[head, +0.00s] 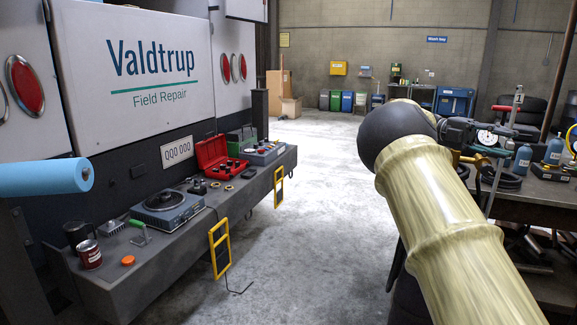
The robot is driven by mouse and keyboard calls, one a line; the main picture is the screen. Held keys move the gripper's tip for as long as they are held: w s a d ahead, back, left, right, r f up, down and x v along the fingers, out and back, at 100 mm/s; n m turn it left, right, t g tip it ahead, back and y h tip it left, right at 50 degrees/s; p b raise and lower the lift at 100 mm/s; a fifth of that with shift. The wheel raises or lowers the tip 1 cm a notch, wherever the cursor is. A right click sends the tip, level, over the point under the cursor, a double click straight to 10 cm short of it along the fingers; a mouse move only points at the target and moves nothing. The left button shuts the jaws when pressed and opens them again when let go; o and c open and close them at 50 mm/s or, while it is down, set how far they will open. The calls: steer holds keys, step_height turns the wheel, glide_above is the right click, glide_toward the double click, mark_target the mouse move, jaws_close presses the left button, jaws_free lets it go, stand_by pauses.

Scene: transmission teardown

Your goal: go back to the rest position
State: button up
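A thick beige, ringed arm link, which looks like mine, rises from the bottom right of the head view to a rounded dark joint. I cannot make out my gripper or its fingertips in this view. Nothing held by it can be seen. The arm link hides part of the floor and the near side of the right-hand bench.
The truck's grey tail ledge (105,279) on the left bears a turntable-like device (167,209), an open red case (214,158), a can (89,254) and an orange cap (128,261). A cluttered bench (540,195) stands right. The concrete floor (322,180) between is clear.

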steer(key=d+f+n+t+h, duration=0.2)
steer(key=d+f+n+h, duration=0.4)
steer(key=f+n, duration=0.15)
steer(key=d+f+n+t+h, duration=0.2)
steer(key=d+f+n+h, duration=0.35)
steer(key=f, duration=0.35)
steer(key=s+a+f+n+t+y, duration=0.1)
steer(key=a+f+n+t+y, duration=0.1)
steer(key=f+n+t, duration=0.8)
steer(key=s+a+f+n+t+y+p, duration=0.1)
steer(key=s+a+f+n+t, duration=0.15)
steer(key=f+n, duration=0.7)
steer(key=s+a+f+n+t+y, duration=0.1)
steer(key=a+f+n+t+y, duration=0.35)
steer(key=f, duration=1.05)
steer(key=s+a+f+n+y, duration=0.7)
steer(key=s+a+f, duration=1)
steer(key=s+f, duration=0.15)
steer(key=s+a+f+n+g+y, duration=0.1)
steer(key=s+a+n+g+y, duration=0.2)
steer(key=s+a, duration=1.4)
steer(key=s+g+y, duration=0.2)
steer(key=s, duration=0.1)
steer(key=shift+s+n+y+p, duration=0.2)
steer(key=shift+n+y+p, duration=0.1)
steer(key=shift+y+p, duration=0.1)
